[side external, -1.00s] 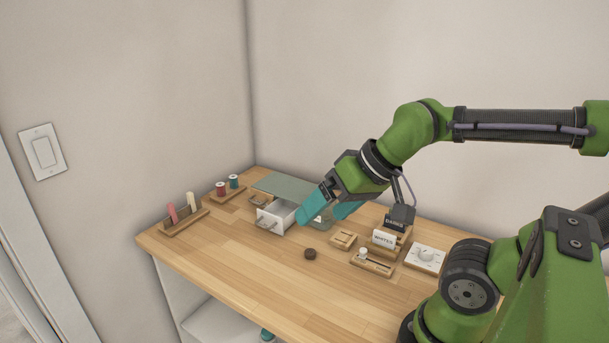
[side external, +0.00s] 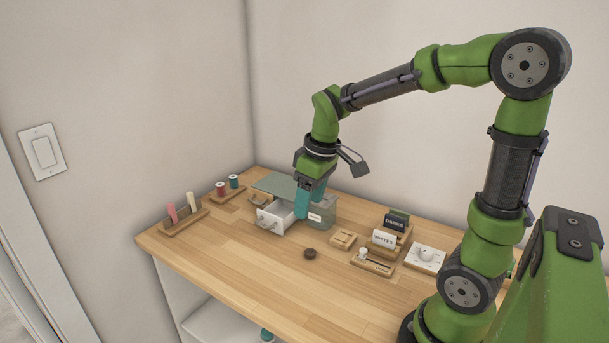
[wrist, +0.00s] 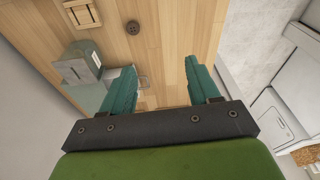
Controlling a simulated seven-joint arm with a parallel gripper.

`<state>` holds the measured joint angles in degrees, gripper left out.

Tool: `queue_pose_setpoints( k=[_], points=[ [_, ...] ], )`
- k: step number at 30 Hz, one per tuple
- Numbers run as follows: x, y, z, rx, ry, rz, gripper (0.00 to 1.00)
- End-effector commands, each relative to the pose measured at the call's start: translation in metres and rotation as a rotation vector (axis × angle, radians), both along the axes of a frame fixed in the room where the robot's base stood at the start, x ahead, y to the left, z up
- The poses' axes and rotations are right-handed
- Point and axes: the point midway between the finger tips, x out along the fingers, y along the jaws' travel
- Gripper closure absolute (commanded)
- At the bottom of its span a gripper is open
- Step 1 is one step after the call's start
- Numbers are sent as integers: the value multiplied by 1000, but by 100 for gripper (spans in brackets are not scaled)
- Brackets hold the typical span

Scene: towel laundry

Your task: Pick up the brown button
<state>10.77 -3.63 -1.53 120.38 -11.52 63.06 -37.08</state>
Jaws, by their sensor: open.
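The brown button (side external: 310,253) is a small dark round piece lying flat on the wooden table. It also shows in the wrist view (wrist: 133,27), near the top and ahead of the fingers. My gripper (side external: 309,208) has teal fingers pointing down and is above the table by the open white drawer, behind the button in the side view. In the wrist view my gripper (wrist: 153,75) is open with a wide empty gap between its fingers. The button is apart from the fingers, and nothing hides it.
An open white drawer (side external: 272,217) and a grey-green box (side external: 322,212) stand close to my gripper. Wooden card holders (side external: 383,243) and a white dial panel (side external: 425,258) are on the right. Thread spools and a chalk rack (side external: 186,221) are at left. The table (side external: 255,275) in front is clear.

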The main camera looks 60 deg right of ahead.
Motion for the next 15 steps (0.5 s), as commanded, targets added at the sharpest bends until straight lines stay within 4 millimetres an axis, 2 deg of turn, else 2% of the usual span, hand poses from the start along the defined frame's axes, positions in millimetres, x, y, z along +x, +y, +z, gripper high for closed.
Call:
queue_pose_setpoints(
  k=[1, 3, 6, 11, 15],
  points=[
    [11, -14, -11, -25, 53, 106, 39],
    [20, -28, -19, -52, 104, 271, 39],
    [30, -41, -23, -80, 146, 480, 39],
    [33, -45, -14, -110, 152, 700, 39],
    [30, -44, -19, -108, 157, 766, 39]
  ],
)
